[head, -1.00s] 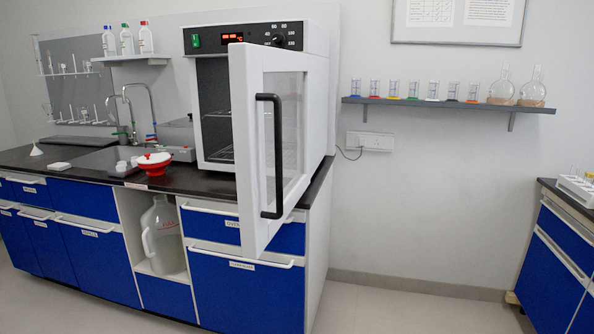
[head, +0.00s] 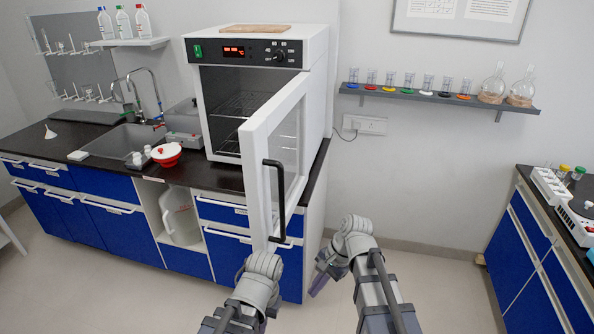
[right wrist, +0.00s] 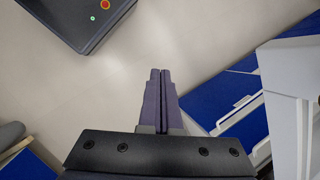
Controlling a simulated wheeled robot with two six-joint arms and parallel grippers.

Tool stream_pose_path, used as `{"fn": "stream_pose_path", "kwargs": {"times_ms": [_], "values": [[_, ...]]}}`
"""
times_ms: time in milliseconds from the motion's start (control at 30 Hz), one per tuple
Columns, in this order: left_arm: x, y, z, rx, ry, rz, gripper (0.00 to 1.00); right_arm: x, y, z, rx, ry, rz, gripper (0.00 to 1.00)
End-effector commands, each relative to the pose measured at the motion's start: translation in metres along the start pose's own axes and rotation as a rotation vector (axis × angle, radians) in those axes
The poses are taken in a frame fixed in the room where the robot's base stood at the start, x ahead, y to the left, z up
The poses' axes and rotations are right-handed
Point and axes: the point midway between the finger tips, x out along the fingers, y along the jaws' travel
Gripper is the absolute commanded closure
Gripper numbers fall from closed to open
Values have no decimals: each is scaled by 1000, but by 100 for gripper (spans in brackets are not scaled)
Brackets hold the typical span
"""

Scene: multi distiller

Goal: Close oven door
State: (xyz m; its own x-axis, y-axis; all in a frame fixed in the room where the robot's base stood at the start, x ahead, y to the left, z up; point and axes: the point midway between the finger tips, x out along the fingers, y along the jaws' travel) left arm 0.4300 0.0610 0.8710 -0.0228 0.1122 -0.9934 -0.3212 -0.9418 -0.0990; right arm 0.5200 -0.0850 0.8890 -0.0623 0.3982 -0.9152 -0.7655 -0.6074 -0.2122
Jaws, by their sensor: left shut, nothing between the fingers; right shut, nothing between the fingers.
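The white oven (head: 258,50) stands on the black counter, and its dark chamber with wire racks shows. Its glass-windowed door (head: 255,160) is open, swung out towards me from the right side, with a black vertical handle (head: 277,205). My left gripper (head: 262,268) is low in front of the door's bottom edge; its fingers are mostly hidden by its wrist. My right gripper (head: 320,278) is right of the door, pointing down, shut and empty. Its closed fingers also show in the right wrist view (right wrist: 161,95), apart from a white panel, seemingly the door (right wrist: 290,95), at right.
A red-and-white bowl (head: 166,155) and a sink (head: 125,140) are left of the oven. Blue cabinets (head: 120,230) run below. A glassware shelf (head: 435,97) hangs on the wall. Another counter (head: 545,215) stands at right, with bare floor between.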

Motion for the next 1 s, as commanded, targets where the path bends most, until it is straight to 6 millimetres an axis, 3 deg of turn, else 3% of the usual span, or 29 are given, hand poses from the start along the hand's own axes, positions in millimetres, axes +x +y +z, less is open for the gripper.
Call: {"fn": "stream_pose_path", "kwargs": {"times_ms": [33,300,500,700,1000], "values": [[-39,-4,2,-1,0,1,100,-41,-12,5,64,-18,-25,100],[-135,-13,8,-4,0,3,100,-156,-47,8,403,-133,-149,100],[-194,-18,11,-6,0,5,100,-230,-66,8,618,-223,-220,100],[-226,-21,13,-7,-1,6,100,-275,-76,5,753,-287,-261,100],[-233,-22,14,-7,-1,7,100,-287,-78,3,805,-315,-276,100]]}}
